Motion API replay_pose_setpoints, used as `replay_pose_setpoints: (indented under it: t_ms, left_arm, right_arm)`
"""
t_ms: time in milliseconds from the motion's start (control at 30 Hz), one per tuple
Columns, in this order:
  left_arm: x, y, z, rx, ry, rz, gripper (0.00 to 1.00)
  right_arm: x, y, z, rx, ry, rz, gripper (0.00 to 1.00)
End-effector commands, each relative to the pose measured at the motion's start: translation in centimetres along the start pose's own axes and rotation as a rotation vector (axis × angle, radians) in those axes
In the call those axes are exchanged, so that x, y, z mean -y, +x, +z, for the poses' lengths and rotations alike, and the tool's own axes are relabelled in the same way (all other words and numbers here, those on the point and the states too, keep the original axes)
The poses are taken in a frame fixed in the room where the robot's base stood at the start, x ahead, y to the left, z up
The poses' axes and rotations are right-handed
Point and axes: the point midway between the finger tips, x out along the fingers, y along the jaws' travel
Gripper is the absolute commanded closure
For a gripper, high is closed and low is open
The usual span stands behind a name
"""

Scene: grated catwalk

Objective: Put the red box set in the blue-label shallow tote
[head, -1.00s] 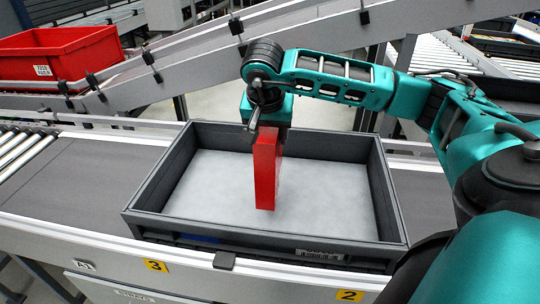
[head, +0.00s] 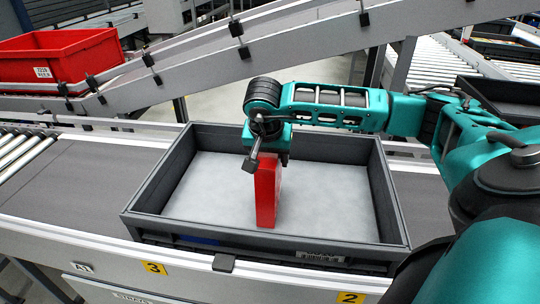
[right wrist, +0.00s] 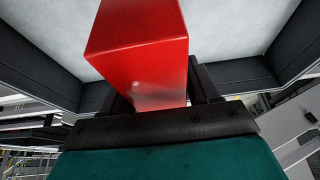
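The red box set (head: 267,190) is a tall, narrow red block standing upright inside the dark grey shallow tote (head: 160,228). Part of a blue label (head: 200,240) shows on the tote's front wall. My right gripper (head: 268,155) is above the tote, shut on the top of the red box set. In the right wrist view the red box set (right wrist: 145,50) sits between the two dark fingers of my right gripper (right wrist: 162,90). The box's lower end is close to the tote's pale floor; I cannot tell if it touches. My left gripper is not in view.
The tote stands on a grey conveyor (head: 80,185) with a raised front rail. A red bin (head: 60,55) is at the back left. A sloping conveyor rail (head: 300,40) crosses behind. The tote's floor around the box is bare.

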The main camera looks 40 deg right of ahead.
Motion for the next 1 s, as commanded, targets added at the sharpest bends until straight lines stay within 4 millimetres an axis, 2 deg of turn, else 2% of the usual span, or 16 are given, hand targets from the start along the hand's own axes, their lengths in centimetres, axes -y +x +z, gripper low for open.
replay_pose_setpoints:
  t_ms: [33,167,400,533,1000]
  left_arm:
    - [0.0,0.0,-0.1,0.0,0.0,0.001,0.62]
    - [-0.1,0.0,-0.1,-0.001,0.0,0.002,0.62]
    - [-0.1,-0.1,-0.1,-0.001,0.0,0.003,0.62]
    - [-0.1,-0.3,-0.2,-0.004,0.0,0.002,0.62]
    - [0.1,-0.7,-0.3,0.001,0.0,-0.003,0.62]
  right_arm:
    - [0.0,0.0,0.0,0.0,0.0,0.0,0.34]
    - [0.0,0.0,0.0,0.0,0.0,0.0,0.22]
    - [0.0,-0.1,0.0,0.0,0.0,0.0,0.22]
    - [0.1,-1.0,-0.2,-0.001,0.0,-0.003,0.22]
    - [0.1,-10.3,-0.2,-0.002,-0.001,-0.003,0.22]
